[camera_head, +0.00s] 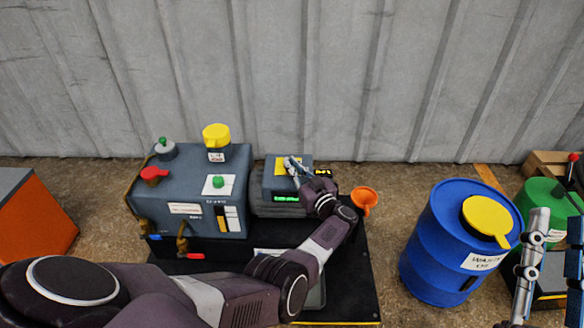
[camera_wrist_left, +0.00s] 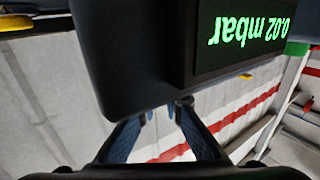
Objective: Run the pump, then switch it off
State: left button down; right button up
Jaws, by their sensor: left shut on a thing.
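The pump (camera_head: 140,195) is a grey-blue box with a yellow cap (camera_head: 216,135), a red knob (camera_head: 153,174) and a green button (camera_head: 217,181) on a white plate. In the left wrist view the display (camera_wrist_left: 250,28) reads 0.02 mbar, upside down. My right gripper (camera_head: 556,228) is at the right edge, fingers apart, empty.
An orange funnel (camera_head: 364,197) stands right of the small box. A blue waste oil drum (camera_head: 430,262) with a yellow lid and a green container (camera_head: 537,198) stand at the right. An orange box (camera_head: 30,220) is at the left. A corrugated wall closes the back.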

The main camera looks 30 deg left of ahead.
jog(key=shift+s+r, duration=0.3)
jog(key=shift+r, duration=0.05)
pick_arm(q)
jog(key=c, duration=2.1)
grip_release()
